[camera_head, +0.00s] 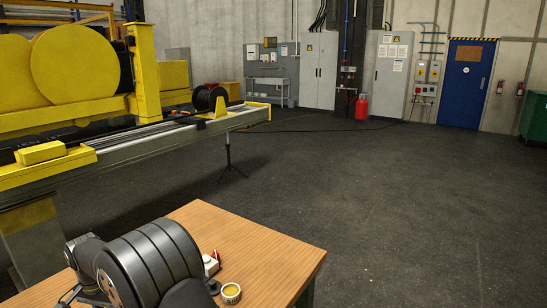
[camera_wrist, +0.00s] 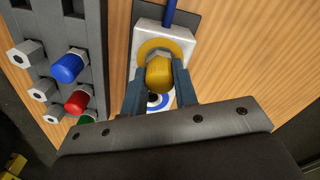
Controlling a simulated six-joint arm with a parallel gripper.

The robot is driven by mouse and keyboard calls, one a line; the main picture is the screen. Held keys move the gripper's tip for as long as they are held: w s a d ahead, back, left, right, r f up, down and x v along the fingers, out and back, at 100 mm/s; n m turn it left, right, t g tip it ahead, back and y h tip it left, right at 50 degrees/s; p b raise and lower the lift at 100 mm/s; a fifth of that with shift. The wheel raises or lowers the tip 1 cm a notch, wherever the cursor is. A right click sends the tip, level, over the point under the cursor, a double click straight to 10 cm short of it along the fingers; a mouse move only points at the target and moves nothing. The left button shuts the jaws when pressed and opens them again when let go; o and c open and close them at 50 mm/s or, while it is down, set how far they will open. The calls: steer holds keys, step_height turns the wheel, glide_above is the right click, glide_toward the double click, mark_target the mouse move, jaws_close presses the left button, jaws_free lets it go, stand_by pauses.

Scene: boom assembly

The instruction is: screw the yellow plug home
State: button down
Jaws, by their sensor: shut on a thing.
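In the wrist view, my gripper (camera_wrist: 159,82) is shut on the yellow plug (camera_wrist: 159,72), with one dark blue-grey finger on each side of it. The plug is in front of a yellow ring (camera_wrist: 149,45) on a pale block (camera_wrist: 148,29). A grey part shows between plug and ring. I cannot tell how deep the plug sits or whether it touches the block. A blue and white round mark (camera_wrist: 156,102) shows below the plug, partly hidden by the plug and fingers. In the head view, my arm hides the plug and gripper.
A dark rack (camera_wrist: 42,66) holds blue (camera_wrist: 68,66), red (camera_wrist: 77,101) and green (camera_wrist: 87,117) plugs left of the block. A blue rod (camera_wrist: 169,12) rises behind the block. On the wooden bench (camera_head: 275,250) stands a small yellow-topped tin (camera_head: 231,293); its right side is clear.

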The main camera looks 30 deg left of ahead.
stand_by(0.3)
steer(key=m, duration=0.2)
steer(key=shift+m, duration=0.3)
steer(key=c, duration=1.9)
jaws_free()
jaws_close()
steer(key=m, duration=0.5)
steer(key=o, duration=0.7)
jaws_free()
